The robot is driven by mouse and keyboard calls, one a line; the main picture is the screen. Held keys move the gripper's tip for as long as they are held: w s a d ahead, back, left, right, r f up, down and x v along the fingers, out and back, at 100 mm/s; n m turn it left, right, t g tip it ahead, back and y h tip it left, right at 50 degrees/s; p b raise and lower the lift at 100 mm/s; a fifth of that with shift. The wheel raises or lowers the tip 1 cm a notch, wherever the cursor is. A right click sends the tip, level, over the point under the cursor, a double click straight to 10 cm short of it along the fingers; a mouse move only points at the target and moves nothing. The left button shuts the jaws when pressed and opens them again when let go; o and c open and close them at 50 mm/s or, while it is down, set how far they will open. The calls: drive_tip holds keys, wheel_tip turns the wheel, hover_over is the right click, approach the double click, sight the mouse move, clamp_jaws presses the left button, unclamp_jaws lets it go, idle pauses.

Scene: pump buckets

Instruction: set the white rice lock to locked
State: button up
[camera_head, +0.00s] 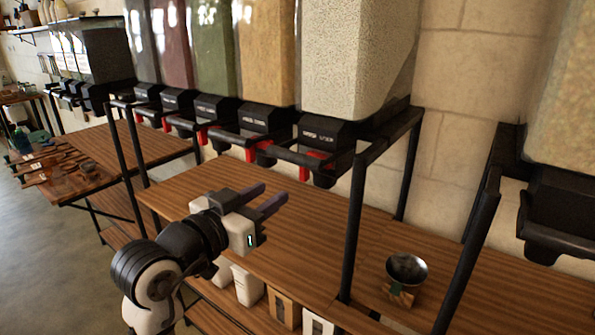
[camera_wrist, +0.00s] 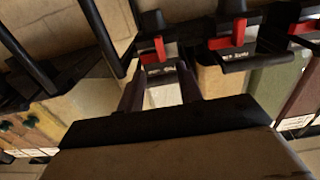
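The white rice dispenser (camera_head: 360,60) is the large pale bin at the right end of the row. Its black spout housing carries a red lock lever (camera_head: 318,165). My gripper (camera_head: 275,194) is open and empty, in front of and below the spouts, with its two fingers apart. In the wrist view, which looks upside down, the red lever (camera_wrist: 157,50) shows beyond and between my fingertips (camera_wrist: 161,85), apart from them. Whether the lever is in its locked position I cannot tell. The label beside it is too blurred to read surely.
More dispensers with red levers (camera_head: 262,152) stand to the left. A black frame post (camera_head: 355,220) and a black front rail (camera_head: 310,160) are close to the spout.

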sight(302, 173)
drive_tip(key=p+x, duration=0.2)
drive_tip(key=x, duration=0.6)
drive_tip(key=shift+r, duration=0.15)
drive_tip(key=shift+w+d, duration=0.4)
drive_tip(key=shift+w, duration=0.05)
clamp_jaws()
